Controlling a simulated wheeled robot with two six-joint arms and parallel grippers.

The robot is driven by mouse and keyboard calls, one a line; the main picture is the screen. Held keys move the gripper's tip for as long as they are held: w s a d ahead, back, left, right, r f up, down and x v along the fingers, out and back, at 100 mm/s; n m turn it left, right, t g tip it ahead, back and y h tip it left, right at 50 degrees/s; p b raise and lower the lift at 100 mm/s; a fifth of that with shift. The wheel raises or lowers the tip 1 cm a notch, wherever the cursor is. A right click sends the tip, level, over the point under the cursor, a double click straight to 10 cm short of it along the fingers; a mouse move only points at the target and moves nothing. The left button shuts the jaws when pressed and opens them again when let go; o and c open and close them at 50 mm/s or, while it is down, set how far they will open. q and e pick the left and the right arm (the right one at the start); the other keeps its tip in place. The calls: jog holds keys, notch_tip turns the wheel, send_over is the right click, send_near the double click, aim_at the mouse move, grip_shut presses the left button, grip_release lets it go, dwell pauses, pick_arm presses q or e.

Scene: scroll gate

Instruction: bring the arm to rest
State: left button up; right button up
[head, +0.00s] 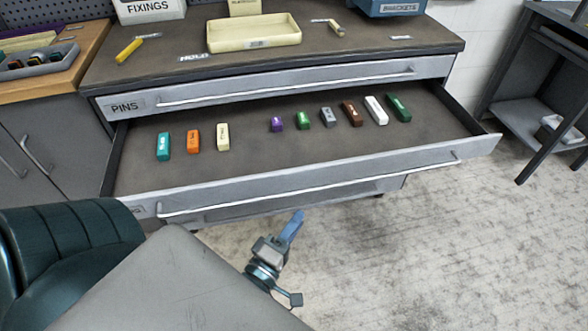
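My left gripper (293,222) is in the lower middle of the head view, in front of the open drawer (330,183). Its blue fingers point up and slightly right, over or near the drawer's lower front edge in the picture. They overlap in this view, so I cannot tell whether they are open or shut. I see nothing held in it. My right gripper is not in view.
Several coloured blocks, including a teal block (163,146) and a white block (376,110), stand in the drawer. The worktop above holds a cream tray (253,33) and a yellow block (129,51). Bare floor (450,260) lies right.

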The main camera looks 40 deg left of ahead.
pick_arm(q)
jog(key=shift+f, duration=0.1)
dwell(0.3)
